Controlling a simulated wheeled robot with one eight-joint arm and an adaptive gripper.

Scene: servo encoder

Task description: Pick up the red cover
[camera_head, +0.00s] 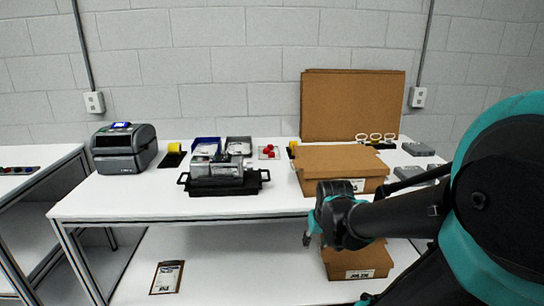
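Several small red pieces sit close together (269,151) on a light pad toward the back middle of the white table (150,205). They are too small to tell which is the red cover. My gripper (307,240) hangs at the table's front edge, in front of the cardboard box, well apart from the red pieces. Its fingers are dark and small here, and I cannot tell whether they are open or shut.
A closed cardboard box (335,165) stands right of the red pieces. A black tray with a grey device (222,178) lies left of them, and a label printer (123,148) stands far left. Cardboard sheets (352,103) lean on the wall. Front left table is clear.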

